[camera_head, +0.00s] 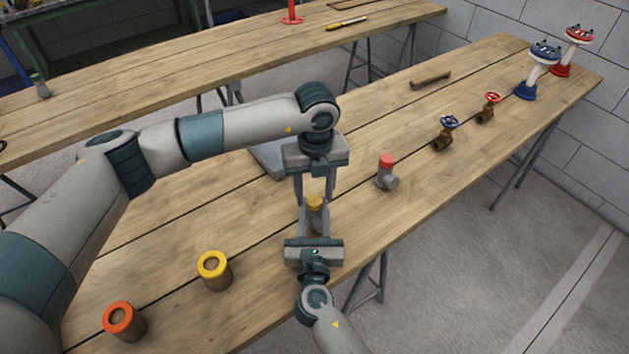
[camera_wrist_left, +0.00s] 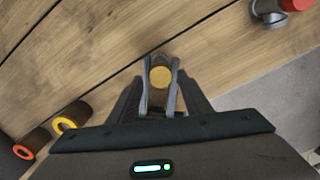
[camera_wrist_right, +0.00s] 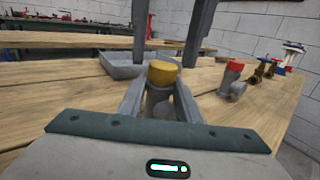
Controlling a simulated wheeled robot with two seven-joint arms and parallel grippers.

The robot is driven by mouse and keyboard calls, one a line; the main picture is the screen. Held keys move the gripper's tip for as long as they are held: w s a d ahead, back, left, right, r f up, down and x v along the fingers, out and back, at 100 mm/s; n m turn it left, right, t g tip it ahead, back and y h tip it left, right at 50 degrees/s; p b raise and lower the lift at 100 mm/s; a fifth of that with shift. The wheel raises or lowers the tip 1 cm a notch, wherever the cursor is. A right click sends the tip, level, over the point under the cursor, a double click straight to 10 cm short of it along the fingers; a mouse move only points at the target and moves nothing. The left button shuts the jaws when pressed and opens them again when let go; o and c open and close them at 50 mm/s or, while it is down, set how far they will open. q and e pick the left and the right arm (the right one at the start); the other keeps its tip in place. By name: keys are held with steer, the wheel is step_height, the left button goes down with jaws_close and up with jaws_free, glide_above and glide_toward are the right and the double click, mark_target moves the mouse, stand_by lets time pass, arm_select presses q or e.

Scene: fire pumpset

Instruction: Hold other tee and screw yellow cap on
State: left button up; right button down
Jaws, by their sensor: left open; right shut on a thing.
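The yellow cap (camera_head: 315,201) sits on top of a grey tee (camera_wrist_right: 160,101), near the front edge of the table. I cannot tell how tightly it is seated. My left gripper (camera_head: 315,196) comes down from above with its fingers open on either side of the yellow cap, which shows between them in the left wrist view (camera_wrist_left: 161,77). My right gripper (camera_wrist_right: 160,96) reaches in from the front and is shut on the tee below the cap. The fingers hide part of the tee. The other tee (camera_head: 386,178) stands to the right with a red cap (camera_head: 386,160) on it.
A grey tray (camera_wrist_right: 122,65) lies behind the tee. An orange-topped cylinder (camera_head: 120,317) and a yellow-topped cylinder (camera_head: 214,270) stand at the near left. Blue- and red-handled valves (camera_head: 445,133) (camera_head: 488,108), a hammer (camera_head: 430,80) and two hydrant-like stands (camera_head: 538,70) (camera_head: 571,50) are farther right.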

arm_select(q)
steer(key=shift+f, duration=0.85)
arm_select(e)
steer(key=shift+s+f, duration=0.1)
steer(key=shift+f, duration=0.2)
arm_select(q)
steer(key=c, duration=0.9)
steer(key=o, duration=1)
steer(key=shift+c, duration=0.2)
arm_select(e)
steer(key=shift+d, duration=0.1)
arm_select(q)
steer(key=shift+r, duration=0.15)
steer(key=shift+r, duration=2.1)
